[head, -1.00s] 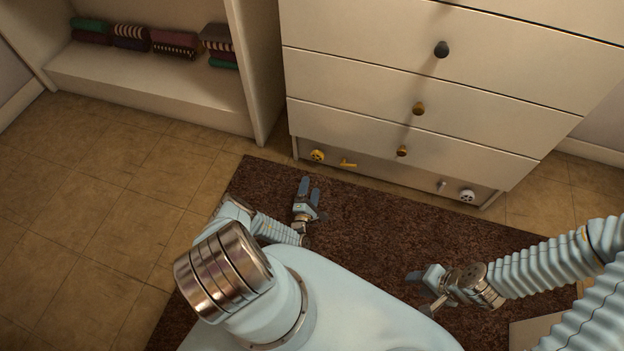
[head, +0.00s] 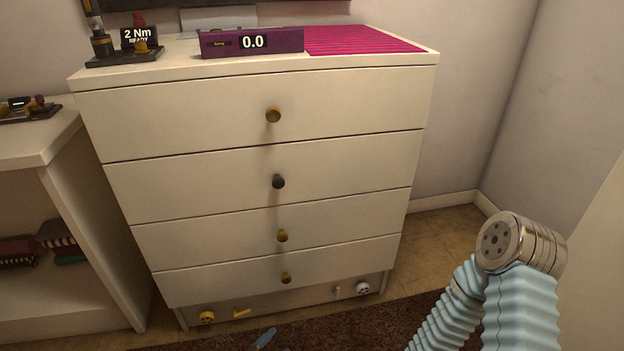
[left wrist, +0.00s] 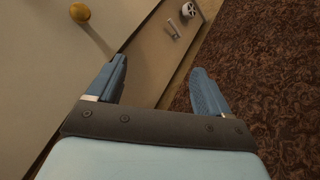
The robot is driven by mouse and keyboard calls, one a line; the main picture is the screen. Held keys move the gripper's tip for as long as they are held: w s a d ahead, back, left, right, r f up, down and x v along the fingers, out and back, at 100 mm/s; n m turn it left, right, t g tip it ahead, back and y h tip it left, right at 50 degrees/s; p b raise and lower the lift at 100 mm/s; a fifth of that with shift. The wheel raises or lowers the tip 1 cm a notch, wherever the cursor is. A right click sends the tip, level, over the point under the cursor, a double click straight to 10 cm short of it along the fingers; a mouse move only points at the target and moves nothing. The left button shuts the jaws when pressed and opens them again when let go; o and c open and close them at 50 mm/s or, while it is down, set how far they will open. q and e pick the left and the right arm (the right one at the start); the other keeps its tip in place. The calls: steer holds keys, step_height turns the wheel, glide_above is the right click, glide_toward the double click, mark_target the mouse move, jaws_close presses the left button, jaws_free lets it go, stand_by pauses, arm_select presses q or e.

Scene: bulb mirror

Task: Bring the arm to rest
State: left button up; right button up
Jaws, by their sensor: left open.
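My left gripper (left wrist: 158,82) is open and empty in the left wrist view, its two blue fingers spread apart. Its fingers lie over the lower dresser front and the edge of the brown rug. In the head view only a blue fingertip of the left gripper (head: 264,338) shows at the bottom edge, in front of the dresser's base. The left arm itself is out of that view. My right arm (head: 500,290) is bent at the lower right of the head view; its gripper is out of view.
A cream dresser (head: 190,190) with several drawers stands ahead. On top are a purple box reading 0.0 (head: 225,45), a striped pink mat (head: 360,40) and a torque tool stand (head: 125,58). The brown rug (head: 360,325) lies before it. A shelf unit (head: 70,290) stands left.

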arm_select(q)
steer(key=s+d+r+m+g+h, duration=0.2)
steer(key=s+d+m+g+h, duration=0.2)
steer(key=s+d+g, duration=0.15)
steer(key=s+d+r+m+g+y, duration=0.2)
steer(key=s+m+g+y, duration=0.2)
steer(key=s+m+g, duration=0.55)
steer(key=s+a+r+m+t+y, duration=0.1)
steer(key=s+a+r+m+y, duration=0.2)
steer(key=a+r+y, duration=0.3)
step_height(320, 180, up, 3)
steer(key=shift+s+a+f+t+y, duration=0.15)
steer(key=shift+s+a+t+y, duration=0.25)
steer(key=shift+s, duration=0.4)
